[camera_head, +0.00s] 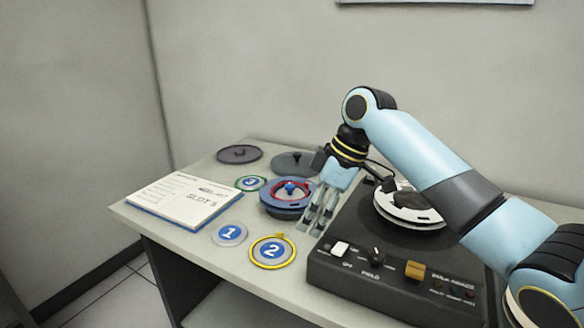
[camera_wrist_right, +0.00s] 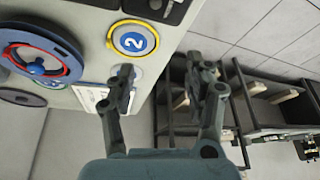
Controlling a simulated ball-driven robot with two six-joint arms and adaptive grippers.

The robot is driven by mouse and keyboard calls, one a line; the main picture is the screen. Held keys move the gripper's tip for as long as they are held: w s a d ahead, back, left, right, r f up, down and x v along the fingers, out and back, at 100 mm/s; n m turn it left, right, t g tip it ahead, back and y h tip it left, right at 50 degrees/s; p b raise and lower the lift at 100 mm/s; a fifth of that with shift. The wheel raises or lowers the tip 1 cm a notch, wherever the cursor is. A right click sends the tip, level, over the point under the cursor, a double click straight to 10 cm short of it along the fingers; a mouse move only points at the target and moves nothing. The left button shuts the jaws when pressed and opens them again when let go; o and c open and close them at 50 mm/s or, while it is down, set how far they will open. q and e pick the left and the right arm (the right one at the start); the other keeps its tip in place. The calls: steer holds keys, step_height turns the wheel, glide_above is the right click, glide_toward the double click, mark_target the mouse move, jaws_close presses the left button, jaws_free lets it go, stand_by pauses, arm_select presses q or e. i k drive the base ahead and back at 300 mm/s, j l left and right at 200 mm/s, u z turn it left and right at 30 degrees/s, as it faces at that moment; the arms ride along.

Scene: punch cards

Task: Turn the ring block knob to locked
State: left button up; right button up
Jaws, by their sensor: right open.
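A round blue block (camera_head: 270,207) with a red ring on top and a blue knob (camera_head: 290,187) at its centre sits on the table, left of the black machine. I take it as the ring block; whether its knob stands at locked is too small to read. In the right wrist view, the block (camera_wrist_right: 70,68) and its knob (camera_wrist_right: 37,67) show at the upper left. My right gripper (camera_head: 314,224) hangs fingers down just right of the block, apart from the knob. It is open and empty, also in the wrist view (camera_wrist_right: 158,74). My left gripper is out of view.
The black machine (camera_head: 335,268) with a front panel stands close right of my gripper. Discs numbered 1 (camera_head: 229,234) and 2 (camera_head: 271,251) lie in front of the block. An open booklet (camera_head: 185,203) lies left. Dark round discs (camera_head: 239,154) lie behind.

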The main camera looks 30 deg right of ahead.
mark_target(290, 187)
steer(key=i+l, duration=0.65)
steer(key=i, duration=0.1)
